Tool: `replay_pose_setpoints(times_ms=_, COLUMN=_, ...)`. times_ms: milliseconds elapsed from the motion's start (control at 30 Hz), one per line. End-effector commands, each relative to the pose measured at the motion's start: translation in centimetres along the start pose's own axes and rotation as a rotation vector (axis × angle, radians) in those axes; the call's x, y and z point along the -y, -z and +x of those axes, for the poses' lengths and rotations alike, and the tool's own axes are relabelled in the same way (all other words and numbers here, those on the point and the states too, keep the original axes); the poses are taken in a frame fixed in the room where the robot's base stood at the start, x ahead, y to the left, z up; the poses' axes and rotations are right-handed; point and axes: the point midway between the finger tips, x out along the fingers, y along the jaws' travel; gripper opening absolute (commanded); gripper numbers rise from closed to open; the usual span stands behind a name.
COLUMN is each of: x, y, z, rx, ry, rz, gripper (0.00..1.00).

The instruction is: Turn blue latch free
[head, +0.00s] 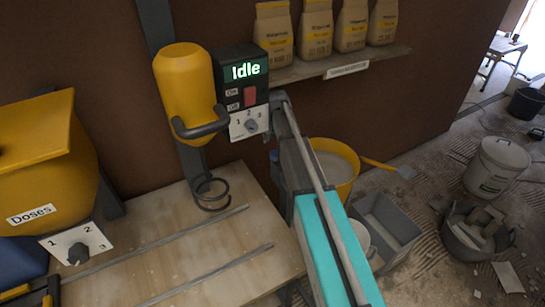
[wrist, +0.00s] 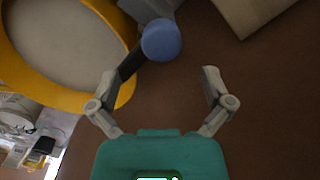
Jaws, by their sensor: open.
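In the wrist view, a round blue knob (wrist: 161,40), which looks like the blue latch's end, sits beside a dark grey bar and a grey part at the top. My gripper (wrist: 159,72) is open, its two fingers spread wide with nothing between the tips. The knob is ahead of the fingertips, roughly midway between them and slightly left; no contact shows. In the head view my teal and grey arm stretches toward the wall unit, and I cannot make out the gripper or the blue knob there.
A control box (head: 241,83) reads "Idle" beside a yellow container (head: 185,85). A yellow hopper (head: 45,150) stands left over a wooden table (head: 170,235). Paper bags line a shelf (head: 340,62). A yellow tub (head: 345,187) and a grey crate (head: 392,222) are near my arm. Buckets stand on the right.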

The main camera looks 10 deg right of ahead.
Motion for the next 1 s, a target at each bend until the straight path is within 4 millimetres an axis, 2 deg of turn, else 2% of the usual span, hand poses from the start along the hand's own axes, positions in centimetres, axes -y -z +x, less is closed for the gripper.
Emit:
replay_pose_setpoints(times_ms=33, x=0.0, y=0.0, z=0.7, rx=0.0, ry=0.0, rz=0.0, gripper=1.0)
replay_pose_setpoints(times_ms=600, x=-0.1, y=0.0, z=5.1, rx=0.0, ry=0.0, rz=0.001, gripper=1.0)
replay_pose_setpoints(times_ms=1000, x=-0.1, y=0.1, z=6.3, rx=0.0, ry=0.0, rz=0.001, gripper=1.0)
